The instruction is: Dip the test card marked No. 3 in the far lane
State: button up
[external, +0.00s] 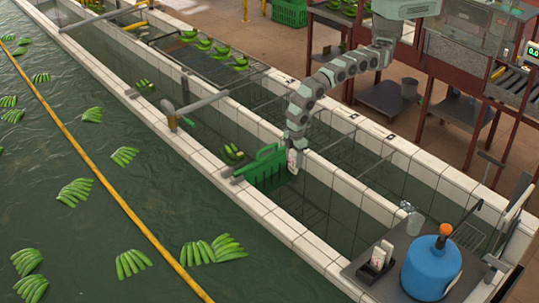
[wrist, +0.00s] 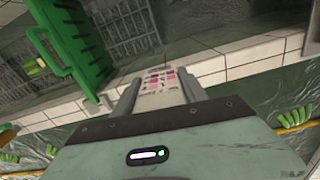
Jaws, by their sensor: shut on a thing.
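My gripper (external: 296,150) is shut on a white test card (wrist: 160,84) with rows of pink and dark squares. I cannot read a number on it. The card shows as a small pale patch (external: 292,162) at the gripper's end in the external view. The gripper hangs beside a green slotted gate (external: 265,168), near the tiled wall between the lanes. Whether the card touches the gate or the water cannot be told. The far lane (external: 355,165) lies beyond that wall, to the right. The gate also shows at upper left in the wrist view (wrist: 66,50).
Pipes (external: 205,103) cross the lanes. Green bananas (external: 233,152) float behind the gate; more float in the left pool.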

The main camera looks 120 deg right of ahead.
jog(key=s+a+f+n+p, duration=0.1)
jog(key=s+a+f+p, duration=0.2)
jog(key=s+a+f, duration=1.05)
notch_tip(320, 180, down, 22)
jog(key=s+b, duration=0.2)
jog(key=b, duration=1.6)
jog(key=shift+a+b, duration=0.15)
jog(key=shift+b, duration=0.25)
jog(key=shift+w+r, duration=0.1)
notch_tip(320, 180, up, 21)
jog(key=p, duration=1.7)
